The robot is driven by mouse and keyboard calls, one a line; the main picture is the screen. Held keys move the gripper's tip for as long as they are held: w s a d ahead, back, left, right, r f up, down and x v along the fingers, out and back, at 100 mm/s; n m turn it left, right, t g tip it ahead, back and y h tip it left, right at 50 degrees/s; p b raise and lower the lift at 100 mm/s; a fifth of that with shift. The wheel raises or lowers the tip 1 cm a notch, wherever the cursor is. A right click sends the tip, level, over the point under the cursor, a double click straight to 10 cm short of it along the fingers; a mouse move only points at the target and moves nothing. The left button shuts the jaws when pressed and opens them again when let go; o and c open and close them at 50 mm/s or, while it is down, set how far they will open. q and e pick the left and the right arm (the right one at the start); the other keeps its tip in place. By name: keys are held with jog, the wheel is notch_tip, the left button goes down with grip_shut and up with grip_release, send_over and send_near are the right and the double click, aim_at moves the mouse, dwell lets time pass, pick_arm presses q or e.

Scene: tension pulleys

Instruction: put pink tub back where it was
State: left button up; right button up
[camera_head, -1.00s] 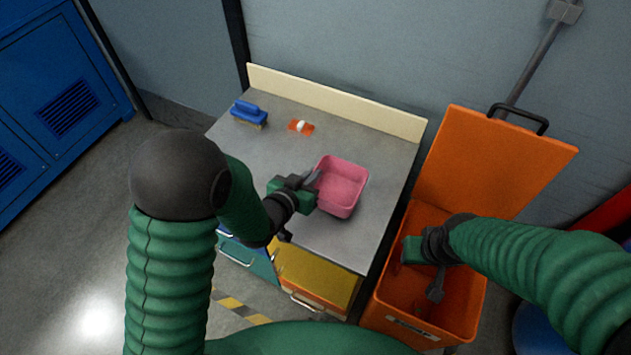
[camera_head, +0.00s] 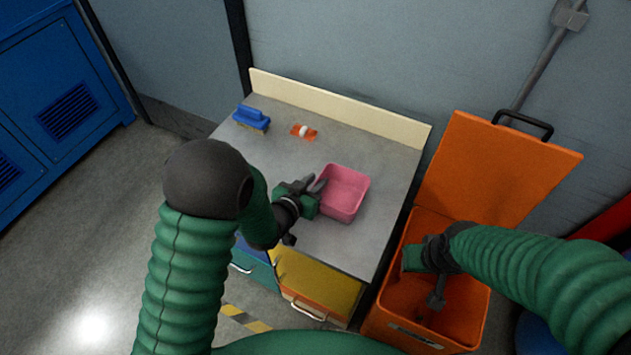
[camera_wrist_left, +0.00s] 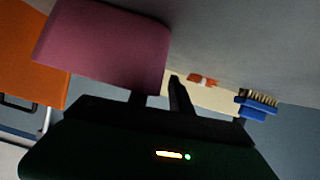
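The pink tub (camera_head: 345,193) stands upright on the grey worktop (camera_head: 375,150), right of its middle. In the left wrist view the tub (camera_wrist_left: 105,45) fills the upper left, with the picture rolled over. My left gripper (camera_head: 318,186) is at the tub's left rim with its fingers spread apart. In the left wrist view one finger is partly hidden by the tub and the other shows beside its wall. I cannot tell whether they touch it. My right gripper (camera_head: 436,298) hangs over the open orange bin; its finger opening is not clear.
A blue brush (camera_head: 252,119) and a small orange-and-white item (camera_head: 303,132) lie at the back left of the worktop. The orange bin (camera_head: 478,300) stands to the right, lid up. Coloured drawers (camera_head: 315,285) are under the worktop, whose front left is partly hidden by my arm.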

pick_arm(q)
jog(key=s+a+r+n+g+y+p, duration=0.2)
jog(key=s+a+r+g+p, duration=0.2)
jog(key=s, duration=0.7)
jog(key=s+a+r+n+g+y+p, duration=0.1)
jog(key=s+a+r+g+y+p, duration=0.2)
jog(key=s+a+r+g+p, duration=0.2)
jog(key=s+a+r+p, duration=0.2)
jog(key=s+a+r, duration=0.2)
jog(key=s+a, duration=0.2)
jog(key=shift+a+r+n+y, duration=0.2)
jog(key=shift+a+n+y, duration=0.1)
jog(key=shift+n, duration=0.1)
dwell(0.9)
